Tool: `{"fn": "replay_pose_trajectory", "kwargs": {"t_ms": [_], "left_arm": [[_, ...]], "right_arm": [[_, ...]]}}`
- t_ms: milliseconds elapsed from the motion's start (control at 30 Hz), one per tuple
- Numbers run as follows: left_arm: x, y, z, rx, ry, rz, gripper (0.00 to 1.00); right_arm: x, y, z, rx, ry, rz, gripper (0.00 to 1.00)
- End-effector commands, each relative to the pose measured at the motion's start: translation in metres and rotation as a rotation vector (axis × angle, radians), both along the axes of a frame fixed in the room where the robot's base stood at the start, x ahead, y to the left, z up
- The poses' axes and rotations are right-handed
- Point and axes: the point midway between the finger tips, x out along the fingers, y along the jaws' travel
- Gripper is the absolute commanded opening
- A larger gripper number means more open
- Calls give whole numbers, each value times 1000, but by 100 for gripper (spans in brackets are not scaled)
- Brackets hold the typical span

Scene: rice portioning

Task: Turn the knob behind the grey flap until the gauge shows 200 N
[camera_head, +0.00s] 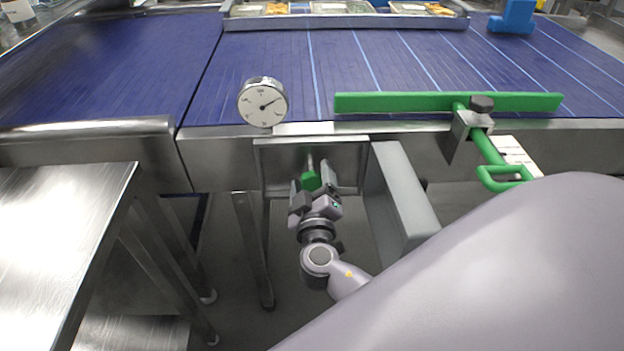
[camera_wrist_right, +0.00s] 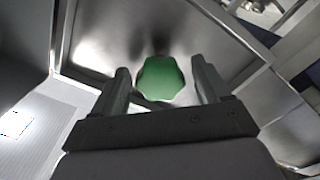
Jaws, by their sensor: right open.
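The green knob (camera_head: 311,181) sits on a short shaft inside a metal recess (camera_head: 268,155) below the conveyor edge. The grey flap (camera_head: 402,195) hangs open to the right of the recess. My right gripper (camera_head: 313,188) is at the recess opening, its jaws open. In the right wrist view the knob (camera_wrist_right: 161,79) lies between and just beyond the two fingertips (camera_wrist_right: 162,82), with a gap visible on each side. The round white gauge (camera_head: 263,102) stands above the recess; its needle points to the upper right, but its numbers are too small to read. My left gripper is not in view.
A green guide bar (camera_head: 400,102) with a clamp (camera_head: 478,112) and green handle (camera_head: 505,178) sits right of the gauge. The blue conveyor (camera_head: 330,65) runs behind, with a tray of food containers (camera_head: 345,22) at the back. A steel table (camera_head: 60,215) stands at left.

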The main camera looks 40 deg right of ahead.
Motion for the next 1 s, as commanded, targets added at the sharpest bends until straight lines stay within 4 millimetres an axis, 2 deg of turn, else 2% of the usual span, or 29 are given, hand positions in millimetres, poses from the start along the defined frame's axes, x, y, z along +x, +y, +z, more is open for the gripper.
{"fn": "replay_pose_trajectory", "kwargs": {"t_ms": [200,267,300,367,400,767,1000], "left_arm": [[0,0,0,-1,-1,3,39],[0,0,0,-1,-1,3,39],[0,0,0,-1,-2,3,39],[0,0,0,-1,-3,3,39],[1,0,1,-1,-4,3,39],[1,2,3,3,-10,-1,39],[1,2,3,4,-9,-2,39]], "right_arm": [[1,0,0,0,0,0,76],[0,0,0,0,0,0,59],[0,0,0,0,0,0,46],[0,0,0,0,0,0,27],[0,0,0,0,0,0,20],[0,0,0,-40,23,-1,20],[0,0,0,-166,100,-1,20]]}}
